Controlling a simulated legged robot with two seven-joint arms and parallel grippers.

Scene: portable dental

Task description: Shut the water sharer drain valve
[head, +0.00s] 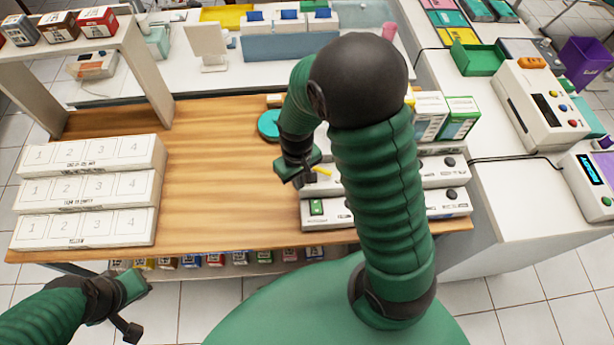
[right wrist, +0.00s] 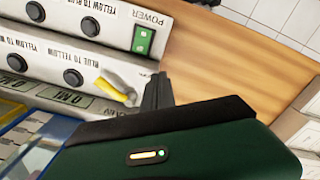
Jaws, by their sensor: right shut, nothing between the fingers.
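A white machine (head: 335,212) with a green power switch stands at the table's front right; it also shows upside down in the right wrist view (right wrist: 120,60). A yellow valve lever (right wrist: 113,90) with a grey end sticks out of the white housing there. The same yellow lever shows small in the head view (head: 321,171). My right gripper (head: 311,177) is shut and empty. In the right wrist view its dark fingers (right wrist: 157,92) are just right of the lever; I cannot tell if they touch it. My left gripper (head: 135,312) hangs in front of the table at lower left; its finger gap is unclear.
My right arm covers part of the machines. A teal disc (head: 268,125) lies behind my right gripper. The middle of the table is clear.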

